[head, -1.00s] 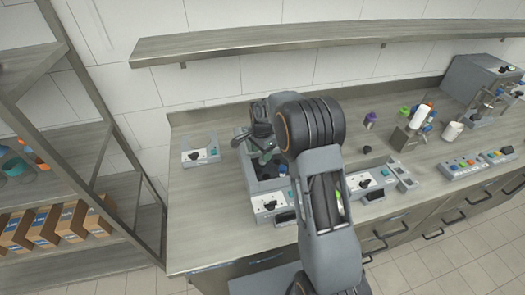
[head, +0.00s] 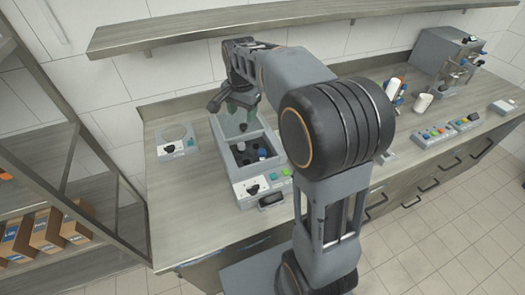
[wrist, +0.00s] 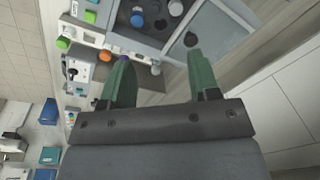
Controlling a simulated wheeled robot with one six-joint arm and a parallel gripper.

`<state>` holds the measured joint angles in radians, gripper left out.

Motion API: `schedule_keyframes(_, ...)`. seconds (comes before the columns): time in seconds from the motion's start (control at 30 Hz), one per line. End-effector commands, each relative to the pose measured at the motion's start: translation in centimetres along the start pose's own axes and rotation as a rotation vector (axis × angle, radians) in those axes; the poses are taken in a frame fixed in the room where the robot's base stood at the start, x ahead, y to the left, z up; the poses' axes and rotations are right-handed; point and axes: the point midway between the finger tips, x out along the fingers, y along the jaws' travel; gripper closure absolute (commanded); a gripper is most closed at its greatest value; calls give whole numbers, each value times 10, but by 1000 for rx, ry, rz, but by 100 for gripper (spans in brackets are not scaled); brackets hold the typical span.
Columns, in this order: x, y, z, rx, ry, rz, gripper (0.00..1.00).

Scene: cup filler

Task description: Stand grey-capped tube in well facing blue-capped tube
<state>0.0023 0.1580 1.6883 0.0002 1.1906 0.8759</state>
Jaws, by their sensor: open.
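My gripper (head: 241,112) is above the back part of a grey box-shaped machine (head: 222,150) in the head view. In the wrist view its two green fingers (wrist: 160,78) are apart with nothing visible between them. The machine's open dark chamber (head: 234,166) holds several small round tops or wells. One is a blue-capped tube (head: 262,153), which seems to show in the wrist view (wrist: 175,7) too. I cannot tell which round top, if any, is the grey-capped tube.
A control box (head: 445,133) with coloured buttons and a white cup (head: 423,103) stand to the right. A wall shelf (head: 200,32) runs above the bench, behind my arm.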

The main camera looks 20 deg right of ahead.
Motion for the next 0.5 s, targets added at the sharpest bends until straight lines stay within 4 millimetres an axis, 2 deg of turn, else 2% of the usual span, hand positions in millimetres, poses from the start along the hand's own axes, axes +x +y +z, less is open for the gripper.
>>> schedule_keyframes(0.03,-13,17,14,-82,24,-27,44)
schedule_keyframes(0.2,-28,70,58,-380,109,-90,44)
schedule_keyframes(0.4,-22,119,99,-660,206,-125,44)
schedule_keyframes(0.5,-15,135,112,-756,242,-132,44)
